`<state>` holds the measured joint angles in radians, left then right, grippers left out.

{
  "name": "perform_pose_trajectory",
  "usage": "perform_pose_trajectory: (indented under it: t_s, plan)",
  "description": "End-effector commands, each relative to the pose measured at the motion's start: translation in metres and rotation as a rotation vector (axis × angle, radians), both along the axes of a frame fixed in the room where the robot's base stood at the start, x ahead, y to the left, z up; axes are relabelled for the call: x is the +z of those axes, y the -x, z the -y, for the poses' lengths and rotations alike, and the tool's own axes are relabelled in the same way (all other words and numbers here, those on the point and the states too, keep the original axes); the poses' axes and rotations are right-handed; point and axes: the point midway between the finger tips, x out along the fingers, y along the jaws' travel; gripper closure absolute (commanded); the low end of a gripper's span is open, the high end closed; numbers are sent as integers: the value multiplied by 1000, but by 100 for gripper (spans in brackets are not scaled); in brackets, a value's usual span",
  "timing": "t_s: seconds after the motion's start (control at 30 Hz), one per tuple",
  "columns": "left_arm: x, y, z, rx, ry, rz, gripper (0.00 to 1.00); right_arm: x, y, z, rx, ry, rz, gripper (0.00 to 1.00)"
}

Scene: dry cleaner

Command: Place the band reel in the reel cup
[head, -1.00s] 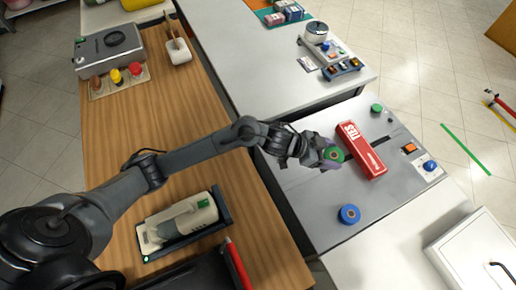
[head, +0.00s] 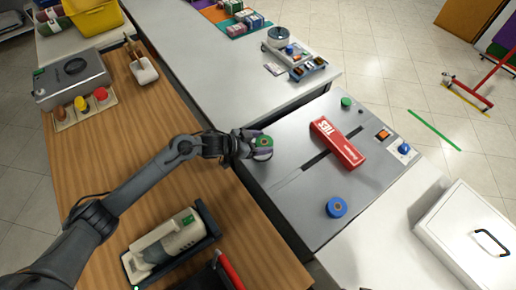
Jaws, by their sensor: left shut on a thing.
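A green band reel (head: 265,141) with a brown centre is held at the end of my left arm. My left gripper (head: 256,145) is shut on it, over the left edge of the grey machine top (head: 300,205). A blue reel-like round piece (head: 336,207) sits on the front part of that top. A small round white-and-dark vessel (head: 278,37) stands on the far counter; I cannot tell whether it is the reel cup. My right gripper is out of view.
A red box marked TIES (head: 338,143) lies across the machine's dark slot. A green knob (head: 347,102), orange switch (head: 383,134) and blue button (head: 404,148) stand around it. A white lidded case (head: 470,235) is at right. A handheld device (head: 172,240) lies on the wooden counter.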

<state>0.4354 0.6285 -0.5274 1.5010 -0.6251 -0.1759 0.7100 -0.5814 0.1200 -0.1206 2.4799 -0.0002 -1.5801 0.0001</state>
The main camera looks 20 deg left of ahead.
Motion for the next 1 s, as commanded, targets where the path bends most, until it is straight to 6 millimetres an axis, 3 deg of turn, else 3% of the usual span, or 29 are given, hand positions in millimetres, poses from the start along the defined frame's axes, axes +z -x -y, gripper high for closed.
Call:
perform_pose_trajectory:
  t_s: [0.27,0.6,1.0]
  plan:
    - [-9,-5,-11,-1,2,1,65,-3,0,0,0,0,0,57]
    - [-45,-5,-11,0,1,1,65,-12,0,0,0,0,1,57]
    - [-49,-5,-11,0,1,1,65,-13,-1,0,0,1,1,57]
